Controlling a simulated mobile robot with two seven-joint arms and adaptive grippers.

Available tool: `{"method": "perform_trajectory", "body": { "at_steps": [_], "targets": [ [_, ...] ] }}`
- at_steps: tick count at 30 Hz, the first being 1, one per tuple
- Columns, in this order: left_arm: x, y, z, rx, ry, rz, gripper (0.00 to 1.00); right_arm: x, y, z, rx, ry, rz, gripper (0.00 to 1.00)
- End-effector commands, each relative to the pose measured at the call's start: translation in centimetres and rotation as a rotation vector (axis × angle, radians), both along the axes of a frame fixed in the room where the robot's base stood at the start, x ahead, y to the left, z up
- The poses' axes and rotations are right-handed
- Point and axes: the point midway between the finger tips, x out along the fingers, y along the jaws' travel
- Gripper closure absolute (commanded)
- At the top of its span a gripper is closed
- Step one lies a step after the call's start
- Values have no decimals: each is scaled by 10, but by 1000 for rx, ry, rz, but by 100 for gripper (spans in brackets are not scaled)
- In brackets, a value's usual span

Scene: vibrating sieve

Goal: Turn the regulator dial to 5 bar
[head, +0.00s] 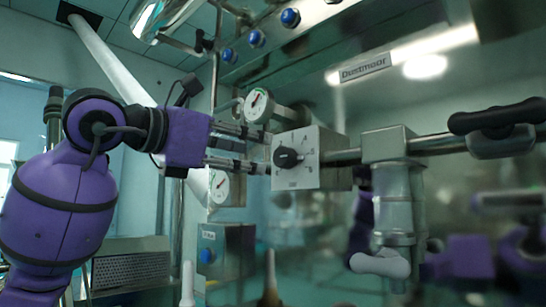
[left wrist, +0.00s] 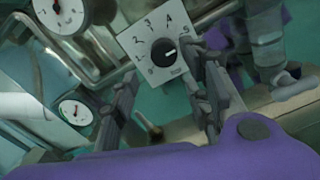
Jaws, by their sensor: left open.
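The regulator dial (head: 287,157) is a black knob on a pale square plate. It also shows in the left wrist view (left wrist: 164,52), where the plate carries numbers from 0 to 5. There the knob's white mark points right, toward the 5 side; I cannot tell its exact reading. My left gripper (head: 265,151) is open just in front of the dial, one finger above its height and one below in the head view. In the left wrist view its fingers (left wrist: 168,80) are apart, with the knob beyond them and nothing held. My right gripper is not seen.
A round gauge (head: 258,105) sits above the regulator, and a second gauge (head: 220,187) sits lower left. A horizontal pipe runs right to a metal fitting (head: 388,145) and a black handle (head: 500,117). A grey box with a blue button (head: 207,255) is below.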

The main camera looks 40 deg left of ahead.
Motion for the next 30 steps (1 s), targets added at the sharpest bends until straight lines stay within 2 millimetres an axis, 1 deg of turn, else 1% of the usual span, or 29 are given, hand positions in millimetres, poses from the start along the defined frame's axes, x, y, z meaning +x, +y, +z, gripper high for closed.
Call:
{"method": "perform_trajectory", "body": {
  "at_steps": [4,8,12,15,19,26,30],
  "targets": [
    [16,-1,1,-10,2,-1,56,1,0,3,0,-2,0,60],
    [37,-3,1,-8,2,-1,56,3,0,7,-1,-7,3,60],
    [58,-4,2,-7,1,0,56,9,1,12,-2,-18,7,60],
    [68,-5,2,-7,0,-1,56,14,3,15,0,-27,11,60],
    [75,-6,1,-6,0,0,56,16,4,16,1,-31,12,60],
    [76,-6,0,-6,0,0,56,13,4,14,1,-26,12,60],
    [76,-6,0,-6,0,0,73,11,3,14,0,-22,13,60]
  ]
}}
